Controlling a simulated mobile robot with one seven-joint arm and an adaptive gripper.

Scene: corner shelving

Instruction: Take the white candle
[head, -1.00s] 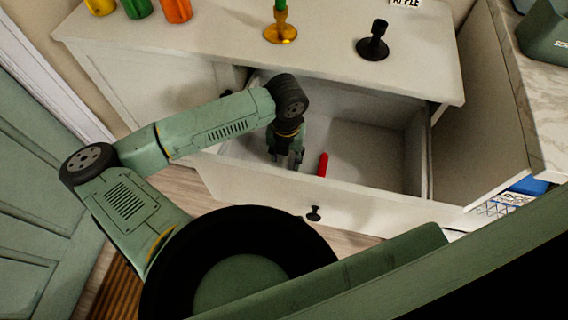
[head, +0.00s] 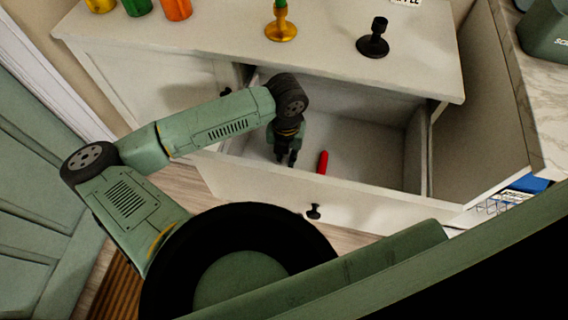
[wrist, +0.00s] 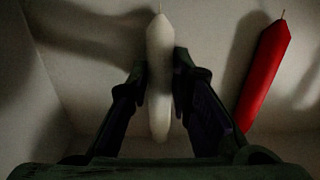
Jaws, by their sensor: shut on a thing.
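The white candle (wrist: 160,50) is between the two fingers of my gripper (wrist: 160,88) in the wrist view, with a finger against each side. My gripper is shut on it. Its wick end points to the top of that view. In the head view my gripper (head: 285,160) is down inside the open drawer (head: 390,165), and I cannot make out the white candle there.
A red candle (wrist: 266,70) lies in the drawer to the right of my gripper; it also shows in the head view (head: 323,162). The drawer's front panel (head: 360,205) is close by. A gold candlestick (head: 281,25) and a black candlestick (head: 374,40) stand on the cabinet top.

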